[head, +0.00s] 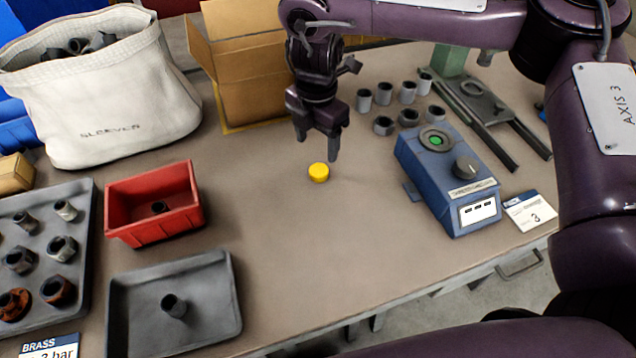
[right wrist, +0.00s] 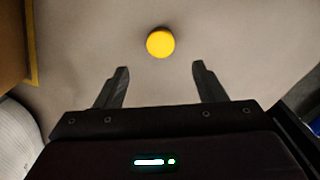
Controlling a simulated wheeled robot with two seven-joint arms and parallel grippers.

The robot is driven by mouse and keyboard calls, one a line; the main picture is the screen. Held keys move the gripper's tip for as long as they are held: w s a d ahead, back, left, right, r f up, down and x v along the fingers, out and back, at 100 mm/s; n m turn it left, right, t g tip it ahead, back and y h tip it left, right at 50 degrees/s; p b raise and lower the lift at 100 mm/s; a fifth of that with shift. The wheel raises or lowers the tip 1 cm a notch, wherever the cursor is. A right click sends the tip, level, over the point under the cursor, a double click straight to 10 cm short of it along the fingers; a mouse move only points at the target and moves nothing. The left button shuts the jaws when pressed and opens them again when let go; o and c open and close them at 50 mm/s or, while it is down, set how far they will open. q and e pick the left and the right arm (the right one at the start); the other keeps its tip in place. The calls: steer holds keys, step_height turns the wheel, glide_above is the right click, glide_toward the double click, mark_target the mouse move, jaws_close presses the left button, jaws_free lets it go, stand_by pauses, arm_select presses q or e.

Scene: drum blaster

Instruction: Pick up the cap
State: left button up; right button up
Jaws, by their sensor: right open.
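The cap (head: 319,172) is a small round yellow piece lying on the bare bench top. It also shows in the right wrist view (right wrist: 160,42), ahead of the fingertips and roughly midway between them. My right gripper (head: 317,150) hangs above the bench just behind the cap in the head view, fingers pointing down. It is open and empty, with both fingers (right wrist: 160,70) clear of the cap in the right wrist view. My left gripper is not in view.
An open cardboard box (head: 250,85) and white bag (head: 115,105) stand behind left. A red bin (head: 155,220) and grey tray (head: 225,320) are left. Bench around the cap is clear.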

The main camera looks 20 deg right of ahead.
glide_above(319, 169)
steer(key=f, duration=0.4)
steer(key=shift+s+a+f+b, duration=0.1)
steer(key=shift+a+b, duration=0.1)
steer(key=shift+b, duration=0.2)
steer(key=f, duration=0.3)
steer(key=shift+d+f, duration=0.2)
steer(key=shift+f, duration=0.3)
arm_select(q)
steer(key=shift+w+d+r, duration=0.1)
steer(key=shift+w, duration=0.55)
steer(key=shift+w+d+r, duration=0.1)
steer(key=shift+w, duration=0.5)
arm_select(e)
steer(key=c, duration=1)
